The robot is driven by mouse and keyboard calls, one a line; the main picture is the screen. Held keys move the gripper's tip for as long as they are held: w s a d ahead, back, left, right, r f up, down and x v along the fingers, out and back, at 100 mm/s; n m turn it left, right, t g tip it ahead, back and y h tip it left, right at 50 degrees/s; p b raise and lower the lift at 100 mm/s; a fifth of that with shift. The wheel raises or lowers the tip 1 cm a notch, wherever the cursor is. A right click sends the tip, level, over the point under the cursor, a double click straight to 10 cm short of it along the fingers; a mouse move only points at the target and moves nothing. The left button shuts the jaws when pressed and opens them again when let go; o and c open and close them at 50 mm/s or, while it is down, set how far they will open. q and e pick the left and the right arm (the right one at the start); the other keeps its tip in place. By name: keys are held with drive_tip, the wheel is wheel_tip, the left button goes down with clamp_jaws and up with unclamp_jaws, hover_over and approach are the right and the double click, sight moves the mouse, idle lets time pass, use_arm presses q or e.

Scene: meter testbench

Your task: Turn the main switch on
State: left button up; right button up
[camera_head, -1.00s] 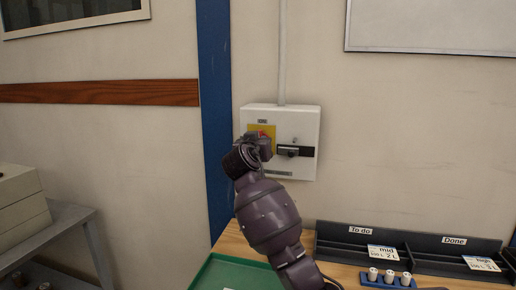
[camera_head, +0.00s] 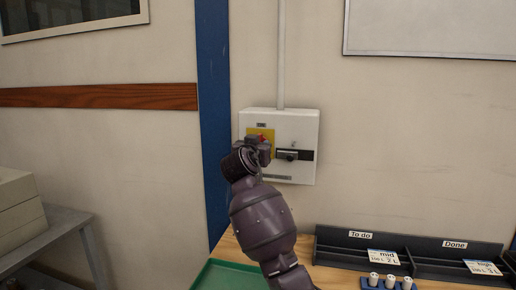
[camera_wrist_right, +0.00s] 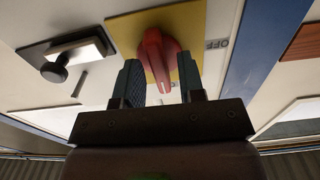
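The main switch is a red rotary knob (camera_wrist_right: 160,52) on a yellow plate (camera_wrist_right: 190,42), with an OFF label beside the plate in the right wrist view. It sits on the front of a white wall box (camera_head: 305,130). In the head view, my right gripper (camera_head: 258,146) is in front of the yellow plate and hides much of the knob. In the right wrist view, the two fingers of the right gripper (camera_wrist_right: 160,75) are apart, one on each side of the knob's near end, with gaps visible. My left gripper is in neither view.
A black latch or handle (camera_head: 290,155) is on the box, right of the gripper. Below are a green tray (camera_head: 215,275), black To do and Done bins (camera_head: 410,238) and several white cylinders in a blue rack (camera_head: 390,283). A blue post (camera_head: 213,120) stands left.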

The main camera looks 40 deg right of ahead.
idle(0.3)
drive_tip(key=v, duration=1)
drive_tip(key=shift+s+a, duration=0.2)
drive_tip(key=shift+a, duration=0.05)
drive_tip(key=shift+a, duration=0.1)
